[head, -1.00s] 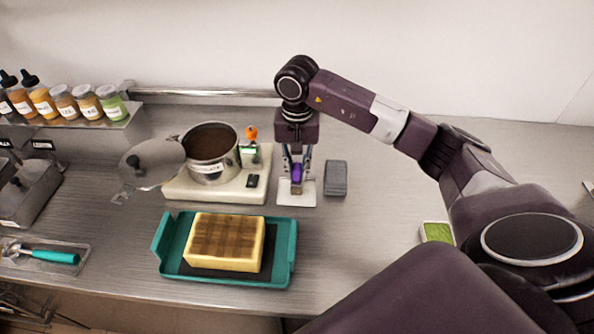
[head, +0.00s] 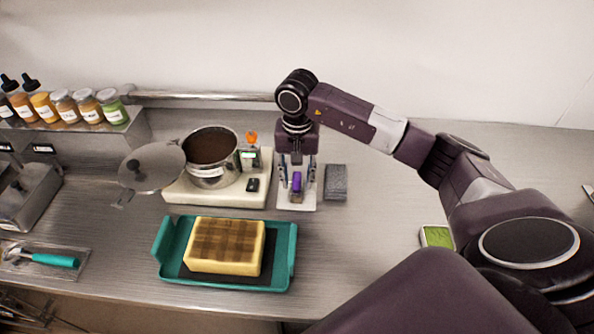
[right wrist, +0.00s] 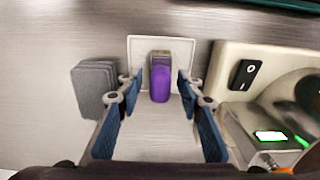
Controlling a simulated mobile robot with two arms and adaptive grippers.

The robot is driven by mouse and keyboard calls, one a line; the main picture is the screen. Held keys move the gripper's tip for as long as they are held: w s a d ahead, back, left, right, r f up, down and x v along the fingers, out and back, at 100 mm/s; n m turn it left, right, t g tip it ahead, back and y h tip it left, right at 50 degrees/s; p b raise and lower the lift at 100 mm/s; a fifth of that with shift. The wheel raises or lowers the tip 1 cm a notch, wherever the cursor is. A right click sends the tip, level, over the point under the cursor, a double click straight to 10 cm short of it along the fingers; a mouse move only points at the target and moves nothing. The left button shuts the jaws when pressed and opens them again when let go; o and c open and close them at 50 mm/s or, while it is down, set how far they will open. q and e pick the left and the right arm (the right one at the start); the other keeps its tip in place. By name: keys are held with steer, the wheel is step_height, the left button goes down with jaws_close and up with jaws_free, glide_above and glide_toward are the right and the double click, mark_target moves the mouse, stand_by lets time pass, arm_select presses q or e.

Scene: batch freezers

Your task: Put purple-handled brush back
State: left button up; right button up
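The purple-handled brush (head: 297,183) is at the white tray (head: 309,204) on the counter. In the right wrist view the purple handle (right wrist: 160,80) shows in front of the white tray (right wrist: 137,48), with a grey-brown end. Whether the brush touches the tray bottom is hard to tell. My right gripper (head: 297,188) points down over it. In the right wrist view its blue finger pads (right wrist: 158,112) are spread on both sides of the handle, with clear gaps. My left gripper is not in view.
A grey block (head: 335,182) stands close beside the tray. On the other side is a cream base (head: 190,194) with a metal pot (head: 212,172) and a small black switch (head: 252,185). A teal tray (head: 284,273) with a yellow block lies in front. The counter farther right is mostly clear.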

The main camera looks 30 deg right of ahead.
step_height(320, 180, up, 11)
steer(key=b, duration=0.3)
steer(key=shift+r+b, duration=0.1)
steer(key=shift+b, duration=0.2)
steer(key=shift+r, duration=0.55)
